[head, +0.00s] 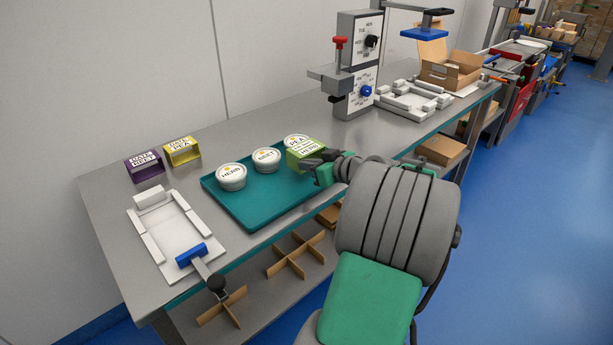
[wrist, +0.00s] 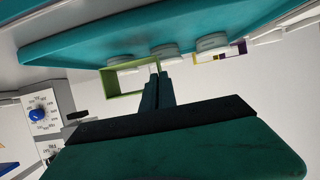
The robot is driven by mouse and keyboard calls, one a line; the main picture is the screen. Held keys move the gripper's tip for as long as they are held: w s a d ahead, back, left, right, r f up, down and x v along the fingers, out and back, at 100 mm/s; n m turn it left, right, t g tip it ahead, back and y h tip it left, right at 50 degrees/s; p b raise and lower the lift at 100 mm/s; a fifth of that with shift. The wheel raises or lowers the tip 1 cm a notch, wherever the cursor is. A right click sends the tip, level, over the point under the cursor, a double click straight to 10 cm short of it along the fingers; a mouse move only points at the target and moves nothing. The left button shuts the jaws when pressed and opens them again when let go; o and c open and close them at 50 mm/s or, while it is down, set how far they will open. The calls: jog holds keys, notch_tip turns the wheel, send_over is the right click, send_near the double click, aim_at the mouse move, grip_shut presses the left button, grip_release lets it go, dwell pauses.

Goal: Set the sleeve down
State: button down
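The green sleeve (head: 301,155), an open-ended band with a white label whose lower line looks like HERB, is at the right end of the teal tray (head: 254,220), in front of the PEA tub (head: 294,141). My gripper (head: 318,160) reaches it from the right. In the wrist view, the picture is upside down and the fingers (wrist: 157,82) are close together on one edge of the hollow sleeve (wrist: 124,92). I cannot tell if the sleeve touches the tray. The HERB tub (head: 231,177) and BEET tub (head: 266,160) stand on the tray to the left.
A purple sleeve (head: 145,167) and a yellow sleeve (head: 182,152) stand at the back left. A white fixture with a blue clamp (head: 191,256) lies at the left. A dial press (head: 360,65), white frame (head: 414,98) and cardboard box (head: 450,72) are farther right. Bench behind the tubs is clear.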

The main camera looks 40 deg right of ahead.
jog(key=shift+w+a+f, duration=0.1)
jog(key=shift+f, duration=1)
jog(key=shift+w+f, duration=0.1)
jog(key=shift+f, duration=0.95)
jog(key=c, duration=1.7)
grip_release()
jog(key=shift+r, duration=0.1)
jog(key=shift+r, duration=0.25)
jog(key=v, duration=1.2)
